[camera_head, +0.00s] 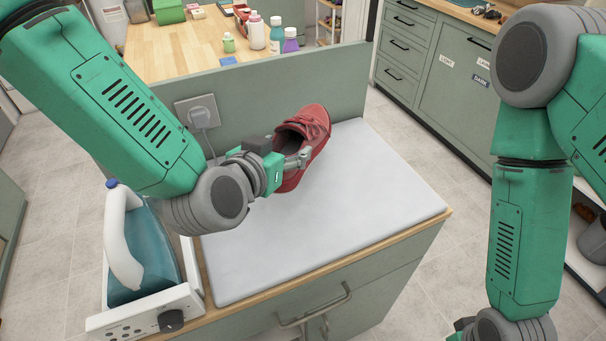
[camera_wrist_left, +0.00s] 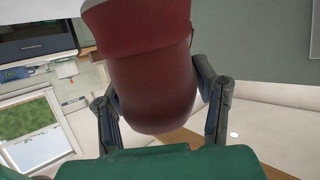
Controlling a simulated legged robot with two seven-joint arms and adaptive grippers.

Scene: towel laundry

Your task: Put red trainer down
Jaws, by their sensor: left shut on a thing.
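A red trainer (camera_head: 305,136) shows over the back part of the white ironing mat (camera_head: 340,215) on the counter. My left gripper (camera_head: 300,158) is shut on the trainer at its heel end. In the left wrist view the trainer's heel (camera_wrist_left: 152,80) fills the middle, between the two fingers of my left gripper (camera_wrist_left: 158,110). I cannot tell whether the sole touches the mat. My right arm hangs at the right of the head view, and its gripper is mostly cut off at the bottom edge.
A steam iron (camera_head: 140,245) on its white base stands at the left of the counter. A green panel (camera_head: 260,95) with a socket (camera_head: 199,112) rises behind the mat. Several bottles (camera_head: 275,35) stand on the wooden table beyond. The mat's front and right are clear.

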